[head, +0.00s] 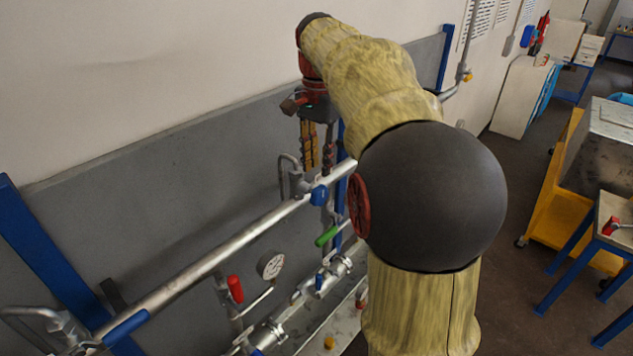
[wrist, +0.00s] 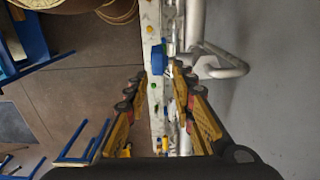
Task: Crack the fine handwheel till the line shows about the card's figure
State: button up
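A red handwheel (head: 359,205) shows in the head view, its right side covered by my arm. I cannot tell whether it is the fine handwheel. A round white-faced gauge (head: 271,265) is on the lower line; its reading is too small to make out. My gripper (head: 308,165) points down near the upper pipe, left of the red handwheel. In the wrist view my gripper (wrist: 160,72) is open, fingers apart with nothing gripped. A blue knob or handle (wrist: 158,59) shows between and beyond the fingertips. No card with a readable figure shows.
A long silver pipe (head: 215,258) runs along the grey wall panel. A red lever (head: 235,289), a green lever (head: 327,236) and a blue fitting (head: 319,195) are close by.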

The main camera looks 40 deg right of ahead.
aim_at(319, 187)
jog(key=shift+s+f, duration=0.15)
jog(key=shift+f, duration=1.4)
jog(key=shift+s+f, duration=0.1)
jog(key=shift+f, duration=1.4)
jog(key=shift+c, duration=1.1)
jog(key=c, duration=0.4)
grip_shut()
